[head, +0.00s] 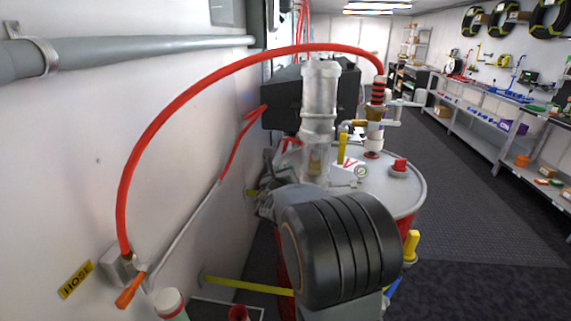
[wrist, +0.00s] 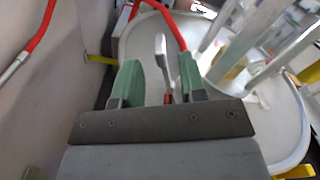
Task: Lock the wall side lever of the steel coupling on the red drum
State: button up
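The red drum (head: 408,222) stands beside the wall under a pale grey lid (head: 402,195); the lid also fills much of the wrist view (wrist: 285,125). My gripper (wrist: 160,78) is over the lid's wall side, its two green-padded fingers open. A slim silver lever (wrist: 161,48) stands upright in the gap, with a small red part (wrist: 168,98) low beside it. I cannot tell whether either finger touches the lever. In the head view my arm's black ribbed joint hides part of the drum, and the steel coupling cannot be made out clearly there.
A clear cylinder (head: 319,100) and a brass fitting (head: 375,116) with side handles rise from the lid. A red hose (head: 190,88) arches from the wall outlet to that fitting. A black box (head: 283,97) is behind. Floor (head: 465,195) at right is clear.

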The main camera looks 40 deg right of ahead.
aim_at(285, 162)
jog(key=shift+x, duration=2.2)
grip_shut()
